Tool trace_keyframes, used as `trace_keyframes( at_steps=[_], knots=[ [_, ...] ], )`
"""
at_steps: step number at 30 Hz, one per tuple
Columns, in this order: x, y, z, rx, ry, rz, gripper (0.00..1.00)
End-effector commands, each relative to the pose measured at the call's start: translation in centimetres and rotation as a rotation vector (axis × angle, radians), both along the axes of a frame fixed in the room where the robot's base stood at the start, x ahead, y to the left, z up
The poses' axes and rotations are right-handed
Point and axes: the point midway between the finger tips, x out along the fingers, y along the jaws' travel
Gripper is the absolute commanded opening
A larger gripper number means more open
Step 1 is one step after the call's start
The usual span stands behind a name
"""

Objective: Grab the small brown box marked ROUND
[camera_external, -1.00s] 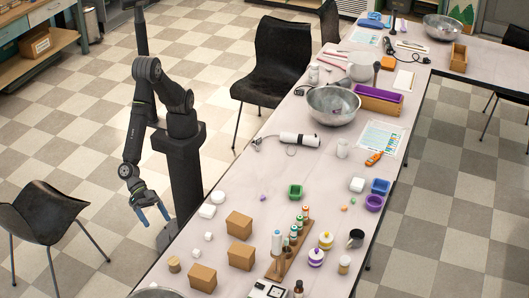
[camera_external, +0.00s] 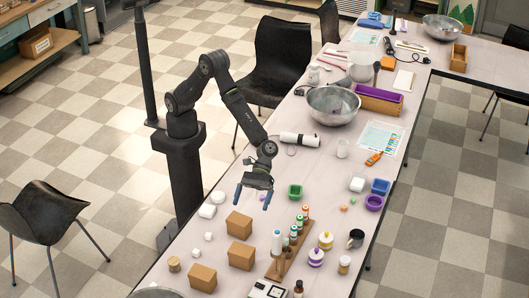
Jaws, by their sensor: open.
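Three small brown boxes stand on the near left part of the table: an upper one (camera_external: 239,225), a middle one (camera_external: 241,255) and a lower one (camera_external: 203,277). No lettering is readable on them, so I cannot tell which is marked ROUND. My gripper (camera_external: 251,203) hangs above the table, just above and right of the upper box in the picture. Its blue fingers point down, spread apart, with nothing between them.
A wooden rack of bottles (camera_external: 288,250) stands right of the boxes. A green mold (camera_external: 295,191) is right of my gripper. White soap pieces (camera_external: 207,211) lie left of the upper box. A large metal bowl (camera_external: 333,105) stands farther back.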

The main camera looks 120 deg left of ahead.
Motion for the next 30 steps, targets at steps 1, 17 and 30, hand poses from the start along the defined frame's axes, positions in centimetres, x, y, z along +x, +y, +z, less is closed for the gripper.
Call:
trace_keyframes(
  at_steps=[1, 17, 30],
  knots=[
    [0.8, 1.9, 0.6, -0.030, 0.051, 0.011, 1.00],
    [1.1, 4.2, -9.2, -0.086, 0.157, 0.009, 1.00],
    [1.3, -3.5, -12.6, -0.086, 0.154, 0.004, 1.00]
  ],
)
